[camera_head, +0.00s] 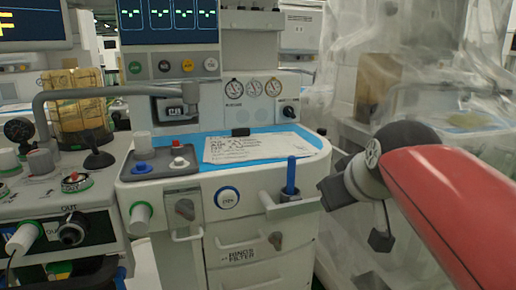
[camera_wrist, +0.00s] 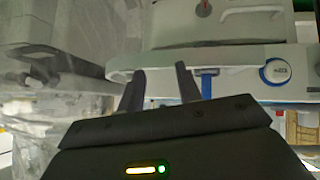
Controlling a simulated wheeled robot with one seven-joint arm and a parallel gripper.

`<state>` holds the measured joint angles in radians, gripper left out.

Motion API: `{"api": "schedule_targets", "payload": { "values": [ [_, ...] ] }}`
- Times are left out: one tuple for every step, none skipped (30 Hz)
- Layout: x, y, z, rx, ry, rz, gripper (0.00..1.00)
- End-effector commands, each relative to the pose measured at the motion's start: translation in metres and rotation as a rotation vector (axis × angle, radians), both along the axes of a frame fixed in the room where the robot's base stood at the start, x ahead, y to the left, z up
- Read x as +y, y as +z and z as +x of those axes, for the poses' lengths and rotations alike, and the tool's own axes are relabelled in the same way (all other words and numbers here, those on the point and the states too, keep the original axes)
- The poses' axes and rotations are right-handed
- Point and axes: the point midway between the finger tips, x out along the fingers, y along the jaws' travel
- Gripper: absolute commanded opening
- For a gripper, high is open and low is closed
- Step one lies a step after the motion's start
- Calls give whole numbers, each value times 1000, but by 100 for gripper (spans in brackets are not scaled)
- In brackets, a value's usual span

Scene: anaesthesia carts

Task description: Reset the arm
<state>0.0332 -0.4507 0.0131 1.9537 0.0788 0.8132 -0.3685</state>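My gripper (camera_wrist: 160,72) shows two dark fingers standing apart, with nothing between them in the wrist view. In the head view my gripper (camera_head: 330,190) is at the right, at the end of my red arm, beside the cart's front right corner. The anaesthesia cart (camera_head: 262,229) fills the middle. A blue upright stick (camera_head: 291,176) stands in a small holder on the cart's front, just left of my gripper. In the wrist view the blue stick (camera_wrist: 208,84) is right of my fingers, apart from them.
A printed paper (camera_head: 245,147) lies on the cart's blue top. A grey tray (camera_head: 160,162) with knobs is at its left. A second machine with dials (camera_head: 75,181) stands far left. Plastic-draped equipment (camera_head: 400,80) is behind my arm at the right.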

Motion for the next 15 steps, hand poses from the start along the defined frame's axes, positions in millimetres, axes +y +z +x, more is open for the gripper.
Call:
{"api": "schedule_targets", "payload": {
  "values": [
    [0, -28, -24, 52, -32, 27, 35],
    [0, -42, -36, 81, -53, 43, 35],
    [-1, -61, -50, 116, -78, 61, 35],
    [-1, -73, -61, 140, -97, 74, 35],
    [-1, -85, -70, 163, -114, 85, 35],
    [-2, -100, -83, 191, -137, 98, 35],
    [-3, -111, -91, 211, -153, 106, 35],
    [-3, -122, -100, 230, -169, 115, 35],
    [-3, -135, -111, 255, -189, 125, 35],
    [-4, -145, -119, 272, -205, 133, 35],
    [-4, -154, -126, 289, -219, 140, 35],
    [-5, -167, -136, 311, -237, 146, 35],
    [-5, -175, -144, 327, -252, 153, 35],
    [-6, -184, -151, 341, -265, 157, 35],
    [-6, -198, -151, 343, -269, 159, 35]
  ]
}}
